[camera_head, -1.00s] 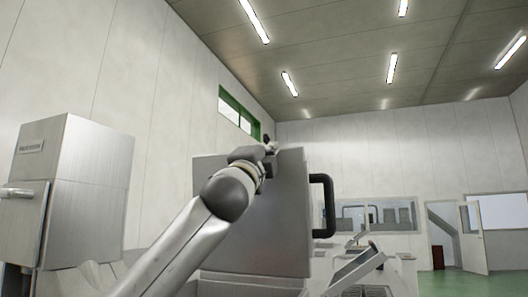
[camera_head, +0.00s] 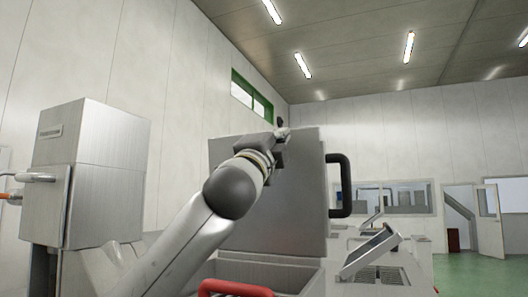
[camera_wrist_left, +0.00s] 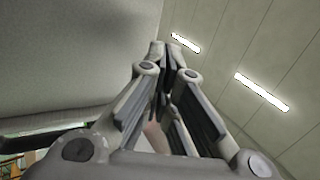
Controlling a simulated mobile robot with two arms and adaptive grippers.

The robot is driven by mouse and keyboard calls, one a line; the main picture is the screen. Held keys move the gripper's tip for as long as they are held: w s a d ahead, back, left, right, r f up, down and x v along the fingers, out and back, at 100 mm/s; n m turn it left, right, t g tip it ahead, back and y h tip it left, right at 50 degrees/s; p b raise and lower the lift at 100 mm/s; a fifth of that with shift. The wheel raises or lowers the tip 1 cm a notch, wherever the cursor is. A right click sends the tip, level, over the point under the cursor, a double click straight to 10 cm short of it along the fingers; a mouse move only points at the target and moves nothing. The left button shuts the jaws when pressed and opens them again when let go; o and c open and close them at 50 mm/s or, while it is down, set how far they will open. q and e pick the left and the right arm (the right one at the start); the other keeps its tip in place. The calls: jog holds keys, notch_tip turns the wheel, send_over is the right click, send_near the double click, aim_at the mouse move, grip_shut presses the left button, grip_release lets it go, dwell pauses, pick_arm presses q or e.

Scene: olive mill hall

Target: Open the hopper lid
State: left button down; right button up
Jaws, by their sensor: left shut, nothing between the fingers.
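The hopper lid (camera_head: 290,200) stands raised, close to upright, as a grey metal panel with a black handle (camera_head: 345,186) on its right side. Below it is the hopper's open top, with a pale rim (camera_head: 262,257). My left arm crosses in front of the lid, hiding part of it. My left gripper (camera_head: 283,128) is at the lid's top edge; I cannot tell whether it touches. In the left wrist view the left gripper (camera_wrist_left: 176,45) has its fingers together and empty, beside a grey surface that appears to be the lid (camera_wrist_left: 75,55). My right gripper is not in view.
A red handle (camera_head: 235,289) shows at the bottom, in front of the hopper. A metal cabinet (camera_head: 95,155) stands to the left. A tilted panel (camera_head: 370,250) stands on the machinery to the right. Green floor (camera_head: 480,265) is clear at far right.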

pick_arm(q)
jog(key=v, duration=0.8)
jog(key=shift+w, duration=0.1)
